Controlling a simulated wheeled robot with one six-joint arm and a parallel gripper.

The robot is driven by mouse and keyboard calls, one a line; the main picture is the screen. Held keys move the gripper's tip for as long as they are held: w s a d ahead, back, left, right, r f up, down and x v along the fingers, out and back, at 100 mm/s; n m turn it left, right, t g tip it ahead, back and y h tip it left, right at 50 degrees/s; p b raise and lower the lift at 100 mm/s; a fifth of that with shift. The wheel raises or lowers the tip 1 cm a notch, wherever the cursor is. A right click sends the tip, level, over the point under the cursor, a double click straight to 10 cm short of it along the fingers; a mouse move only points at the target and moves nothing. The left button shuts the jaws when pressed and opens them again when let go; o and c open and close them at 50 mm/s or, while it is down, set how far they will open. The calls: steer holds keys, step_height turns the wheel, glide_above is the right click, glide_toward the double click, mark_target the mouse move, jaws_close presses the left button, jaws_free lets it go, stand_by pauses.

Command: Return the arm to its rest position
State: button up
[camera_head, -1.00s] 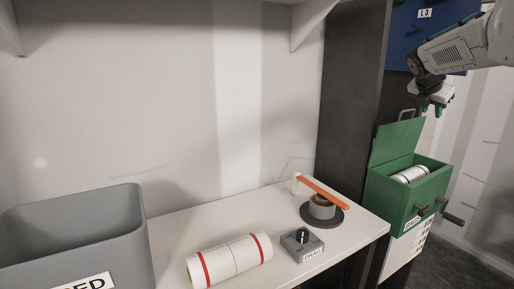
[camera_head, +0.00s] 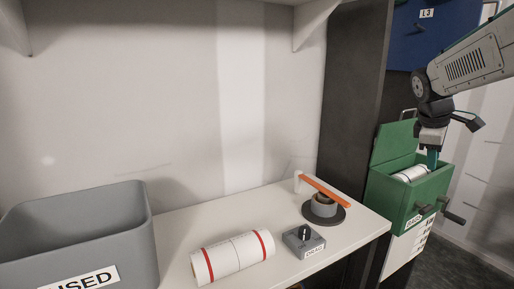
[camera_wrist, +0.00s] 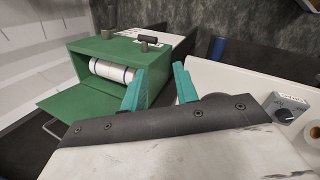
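My gripper (camera_head: 432,158) hangs fingers-down at the right of the head view, in front of or over the green box (camera_head: 426,196). Its teal fingers stand apart with nothing between them in the wrist view (camera_wrist: 159,84), so it is open and empty. My arm reaches in from the upper right. The green box has its lid (camera_head: 394,142) open, and a white roll (camera_head: 410,174) lies inside. The box (camera_wrist: 92,52) and its roll (camera_wrist: 111,71) also show in the wrist view. I cannot tell whether a finger touches the box.
A white roll with red bands (camera_head: 233,257), a grey dial block (camera_head: 303,241) and a round stand with an orange bar (camera_head: 324,207) are on the white bench (camera_head: 181,229). A grey bin (camera_head: 120,243) stands at left. A dark panel (camera_head: 349,90) rises beside the green box.

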steer(key=s+a+f+m+y, duration=0.1)
steer(key=s+a+f+m, duration=0.1)
steer(key=s+a, duration=0.4)
steer(key=s+a+f+m+y, duration=0.1)
steer(key=s+a+m, duration=0.3)
steer(key=s, duration=1.2)
steer(key=s+a+f+m+y, duration=0.2)
steer(key=s+a+f+m, duration=0.1)
steer(key=s+a, duration=0.6)
steer(key=s+f, duration=0.1)
steer(key=s, duration=0.1)
steer(key=shift+s+a+g, duration=0.2)
steer(key=shift+s+g, duration=0.1)
